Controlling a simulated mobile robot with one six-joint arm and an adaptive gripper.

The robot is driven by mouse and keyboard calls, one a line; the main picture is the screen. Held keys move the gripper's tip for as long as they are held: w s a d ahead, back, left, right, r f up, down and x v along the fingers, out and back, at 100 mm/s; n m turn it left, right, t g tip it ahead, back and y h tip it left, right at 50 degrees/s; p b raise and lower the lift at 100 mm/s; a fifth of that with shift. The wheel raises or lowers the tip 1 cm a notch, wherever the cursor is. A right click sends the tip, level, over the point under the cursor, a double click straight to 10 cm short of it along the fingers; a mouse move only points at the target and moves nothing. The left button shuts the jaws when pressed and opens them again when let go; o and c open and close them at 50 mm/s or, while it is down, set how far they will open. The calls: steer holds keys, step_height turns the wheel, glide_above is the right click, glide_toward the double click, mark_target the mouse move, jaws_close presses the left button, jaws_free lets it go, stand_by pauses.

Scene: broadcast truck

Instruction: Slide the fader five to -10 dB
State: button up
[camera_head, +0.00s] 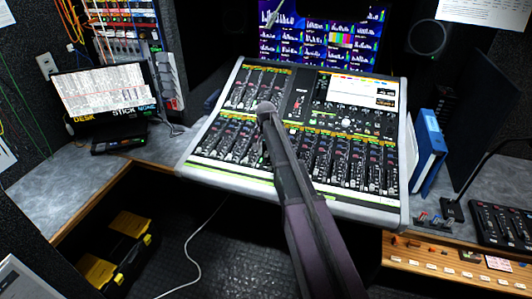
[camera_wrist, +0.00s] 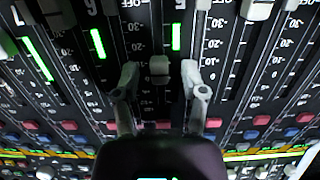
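Gaps show between both fingers and the cap. Small print makes the cap's exact dB value and its channel number hard to read. In the head view the mixing console (camera_head: 374,203) stands across the desk. My gripper (camera_head: 266,108) is over its middle and hides the faders beneath it.
Rows of red and blue buttons (camera_wrist: 262,120) lie below. In the head view a monitor (camera_head: 104,90) stands left and blue binders (camera_head: 428,150) stand right of the console.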

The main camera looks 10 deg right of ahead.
mark_target(264, 163)
steer(key=shift+s+a, duration=0.1)
steer(key=shift+s, duration=0.05)
steer(key=shift+s+a+f, duration=0.15)
steer(key=shift+s+a, duration=0.2)
steer(key=shift+s, duration=0.3)
steer(key=shift+s+a+f, duration=0.1)
steer(key=shift+s+a, duration=0.2)
steer(key=shift+s, duration=0.35)
steer(key=shift+s+a+r, duration=0.15)
steer(key=shift+s+a, duration=0.05)
steer(key=shift+s, duration=0.05)
step_height(264, 163, up, 2)
steer(key=shift+w+r+p, duration=0.15)
steer(key=shift+r+p, duration=0.1)
steer(key=shift+p, duration=0.9)
step_height(264, 163, up, 11)
steer(key=p, duration=1.1)
steer(key=s+f+n+b, duration=0.1)
steer(key=s+n, duration=0.2)
steer(key=s, duration=1)
steer(key=s+f+n+b, duration=0.2)
steer(key=s+f+b, duration=0.3)
steer(key=s, duration=0.3)
steer(key=s+f+b, duration=0.2)
steer(key=f+b, duration=0.7)
steer(key=s+f+n+b, duration=0.1)
steer(key=s+f+b, duration=0.1)
steer(key=f+b, duration=0.8)
steer(key=shift+a, duration=0.2)
